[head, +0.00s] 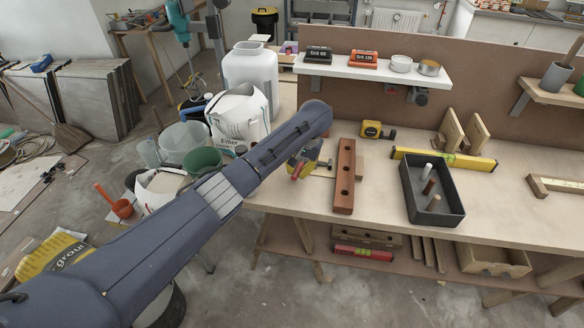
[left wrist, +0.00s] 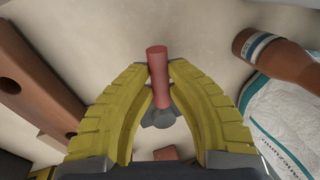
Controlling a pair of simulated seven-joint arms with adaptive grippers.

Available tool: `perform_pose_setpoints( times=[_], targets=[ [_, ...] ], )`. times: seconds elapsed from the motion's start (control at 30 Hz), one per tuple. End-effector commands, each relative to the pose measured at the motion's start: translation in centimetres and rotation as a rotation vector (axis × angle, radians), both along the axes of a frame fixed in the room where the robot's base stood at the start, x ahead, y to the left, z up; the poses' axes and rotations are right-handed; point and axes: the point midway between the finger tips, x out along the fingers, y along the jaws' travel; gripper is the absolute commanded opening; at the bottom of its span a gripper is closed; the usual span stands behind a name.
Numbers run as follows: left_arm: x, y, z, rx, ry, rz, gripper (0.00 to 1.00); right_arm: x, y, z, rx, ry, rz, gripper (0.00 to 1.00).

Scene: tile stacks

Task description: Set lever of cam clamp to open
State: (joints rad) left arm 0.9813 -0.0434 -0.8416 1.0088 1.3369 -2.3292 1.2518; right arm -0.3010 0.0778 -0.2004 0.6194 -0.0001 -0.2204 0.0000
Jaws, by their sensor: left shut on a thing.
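In the left wrist view the yellow fingers of my left gripper (left wrist: 160,72) are closed around the red lever (left wrist: 157,62) of the cam clamp. The lever is a red rod. A grey pivot piece (left wrist: 158,118) of the clamp shows between the fingers. In the head view my left gripper (head: 303,161) is at the left part of the bench, beside a drilled wooden block (head: 345,176). My arm and fingers hide most of the clamp there, so the lever's exact angle is hard to tell. My right gripper is not in view.
A black tray (head: 443,214) holding several pegs stands right of the block. Bench top between block and tray is clear.

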Motion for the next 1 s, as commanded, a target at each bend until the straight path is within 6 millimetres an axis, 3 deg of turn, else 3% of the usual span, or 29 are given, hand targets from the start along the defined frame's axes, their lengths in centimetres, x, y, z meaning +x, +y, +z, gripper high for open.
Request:
perform_pose_setpoints(
  times=[0.4,0.93,0.97,1.0],
  targets=[
    [-0.5,-1.6,-0.3,-0.002,0.006,0.164,0.00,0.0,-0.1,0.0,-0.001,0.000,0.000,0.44],
    [-0.5,-1.8,-0.3,-0.005,0.005,0.186,0.00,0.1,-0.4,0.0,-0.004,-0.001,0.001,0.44],
    [-0.5,-1.8,-0.3,-0.005,0.005,0.186,0.18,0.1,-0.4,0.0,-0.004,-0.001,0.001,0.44],
    [-0.5,-1.8,-0.3,-0.005,0.004,0.185,0.23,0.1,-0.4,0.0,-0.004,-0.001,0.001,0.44]
  ],
)
